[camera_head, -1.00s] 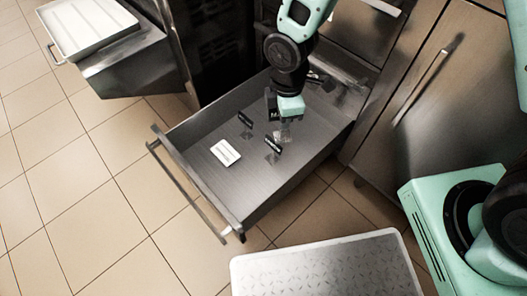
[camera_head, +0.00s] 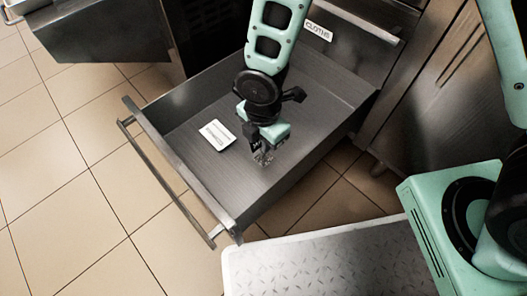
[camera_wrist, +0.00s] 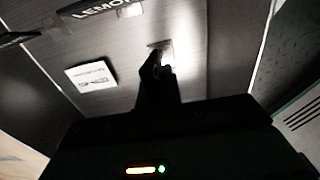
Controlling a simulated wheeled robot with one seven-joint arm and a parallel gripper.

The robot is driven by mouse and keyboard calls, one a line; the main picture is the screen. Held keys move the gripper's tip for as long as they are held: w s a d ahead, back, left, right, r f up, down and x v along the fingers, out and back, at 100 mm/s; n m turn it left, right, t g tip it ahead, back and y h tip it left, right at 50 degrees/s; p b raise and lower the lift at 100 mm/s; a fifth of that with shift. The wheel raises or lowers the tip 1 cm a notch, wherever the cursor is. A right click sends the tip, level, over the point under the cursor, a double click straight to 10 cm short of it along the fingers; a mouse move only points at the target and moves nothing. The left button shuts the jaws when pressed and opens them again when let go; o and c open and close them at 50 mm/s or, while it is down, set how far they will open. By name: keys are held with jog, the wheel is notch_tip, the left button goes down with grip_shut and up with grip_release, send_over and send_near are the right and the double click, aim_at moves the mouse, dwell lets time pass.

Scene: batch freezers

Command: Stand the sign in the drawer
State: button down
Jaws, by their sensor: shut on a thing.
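My gripper (camera_head: 262,148) points down inside the open steel drawer (camera_head: 185,178). It is shut on a small dark sign (camera_head: 252,141) with a clear foot (camera_head: 263,157) below the fingertips. Most of the sign is hidden by the gripper, and I cannot tell whether its foot touches the drawer floor. In the wrist view my fingers (camera_wrist: 160,66) show dark, with a pale patch at their tips. A black sign reading LEMON (camera_wrist: 100,8) is at the top of that view, and another dark sign (camera_wrist: 18,39) is at the left edge.
A white card (camera_head: 217,134) lies flat on the drawer floor, left of my gripper; it also shows in the wrist view (camera_wrist: 91,76). A white label (camera_head: 319,31) is on the cabinet front. A patterned metal platform (camera_head: 340,268) stands in front.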

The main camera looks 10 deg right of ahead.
aim_at(263, 157)
notch_tip(263, 157, down, 5)
jog(key=b, duration=0.2)
jog(key=shift+f+b, duration=0.2)
jog(key=shift+b, duration=0.15)
jog(key=shift+r, duration=0.15)
jog(key=c, duration=1.6)
grip_release()
